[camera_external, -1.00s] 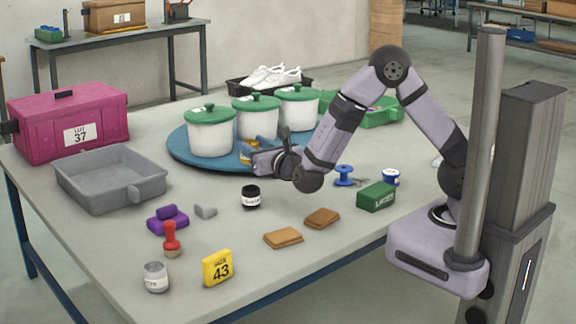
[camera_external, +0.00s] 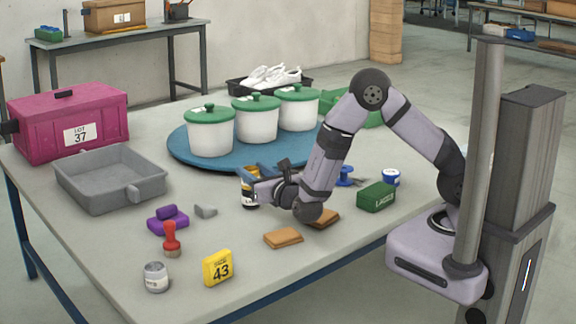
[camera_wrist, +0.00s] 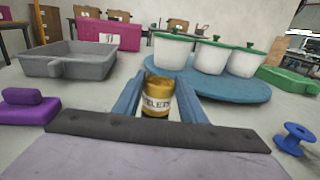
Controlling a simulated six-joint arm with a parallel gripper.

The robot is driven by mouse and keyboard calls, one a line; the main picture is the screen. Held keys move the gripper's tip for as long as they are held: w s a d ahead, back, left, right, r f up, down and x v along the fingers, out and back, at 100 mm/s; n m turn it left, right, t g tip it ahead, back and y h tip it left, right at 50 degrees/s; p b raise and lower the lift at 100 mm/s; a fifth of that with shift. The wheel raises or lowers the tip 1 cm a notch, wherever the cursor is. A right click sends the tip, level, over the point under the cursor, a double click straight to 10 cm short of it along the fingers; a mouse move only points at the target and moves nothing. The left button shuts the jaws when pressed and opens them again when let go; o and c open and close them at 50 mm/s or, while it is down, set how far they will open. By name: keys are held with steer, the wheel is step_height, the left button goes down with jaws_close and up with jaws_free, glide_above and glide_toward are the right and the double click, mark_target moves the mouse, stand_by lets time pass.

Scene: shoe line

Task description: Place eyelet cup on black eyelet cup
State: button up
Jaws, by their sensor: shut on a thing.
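My gripper (camera_external: 249,183) is shut on a gold eyelet cup (camera_wrist: 157,104), which stands upright between the blue fingers in the wrist view with its label facing me. In the external view the gold cup (camera_external: 248,171) shows in part at the fingers. The black eyelet cup (camera_external: 250,206) stands on the table directly below, mostly covered by my gripper and the held cup. I cannot tell whether the two cups touch.
A blue round tray (camera_external: 180,150) with three green-lidded white pots stands behind. A grey bin (camera_external: 110,190), grey wedge (camera_external: 205,211) and purple block (camera_external: 167,222) lie left. Tan pads (camera_external: 283,238), a blue spool (camera_external: 344,176) and green box (camera_external: 376,197) are nearby.

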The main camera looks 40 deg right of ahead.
steer(key=shift+f, duration=0.15)
steer(key=o, duration=1.1)
steer(key=shift+o, duration=0.2)
steer(key=shift+s+r, duration=0.15)
steer(key=shift+r, duration=0.05)
steer(key=s+a, duration=0.2)
steer(key=s, duration=0.9)
steer(key=shift+s+p, duration=0.3)
